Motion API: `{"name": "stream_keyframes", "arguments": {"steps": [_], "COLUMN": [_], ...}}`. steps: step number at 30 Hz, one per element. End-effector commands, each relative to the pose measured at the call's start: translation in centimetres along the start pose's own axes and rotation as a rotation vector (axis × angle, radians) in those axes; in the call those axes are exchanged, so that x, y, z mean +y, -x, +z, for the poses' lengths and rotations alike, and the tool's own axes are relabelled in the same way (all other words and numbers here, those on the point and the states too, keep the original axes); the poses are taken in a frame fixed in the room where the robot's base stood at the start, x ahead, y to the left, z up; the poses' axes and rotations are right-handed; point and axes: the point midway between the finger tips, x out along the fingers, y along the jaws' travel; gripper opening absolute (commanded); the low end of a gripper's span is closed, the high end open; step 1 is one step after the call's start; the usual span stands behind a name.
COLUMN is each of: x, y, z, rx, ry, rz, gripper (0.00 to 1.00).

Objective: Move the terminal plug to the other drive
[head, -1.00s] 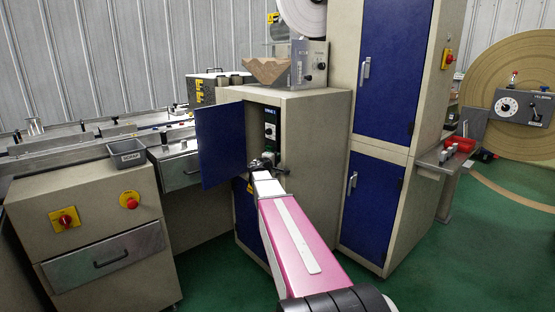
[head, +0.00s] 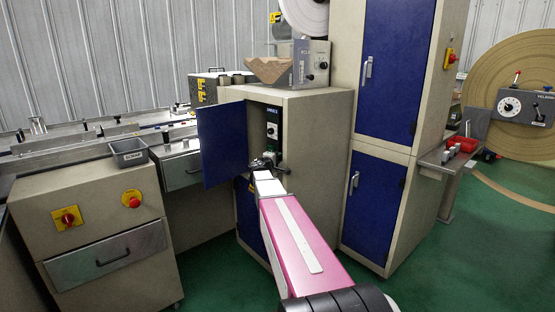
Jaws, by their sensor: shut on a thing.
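A drive unit (head: 272,130) with dark and white parts sits inside the open cabinet (head: 312,135), under a small blue label. My gripper (head: 265,162) is at the lower part of the cabinet opening, just below the drive. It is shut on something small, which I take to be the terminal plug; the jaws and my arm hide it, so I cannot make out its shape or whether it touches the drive. A second drive cannot be made out in this view.
The blue cabinet door (head: 222,145) stands open left of my gripper. A grey scrap bin (head: 128,152) rests on the bench at left. A tall cabinet with blue doors (head: 376,205) stands close on the right. Green floor (head: 440,270) is clear at lower right.

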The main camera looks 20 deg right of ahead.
Motion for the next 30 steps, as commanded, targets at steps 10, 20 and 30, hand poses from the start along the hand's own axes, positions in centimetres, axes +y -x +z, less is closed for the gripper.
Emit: {"name": "stream_keyframes", "arguments": {"steps": [10,20,30], "x": [0.0,0.0,0.0], "y": [0.0,-0.08,-0.74], "z": [-0.01,0.02,0.25], "rx": [0.0,0.0,-0.001], "ry": [0.0,0.0,0.0], "rz": [0.0,0.0,0.0], "gripper": [0.0,0.0,0.0]}}
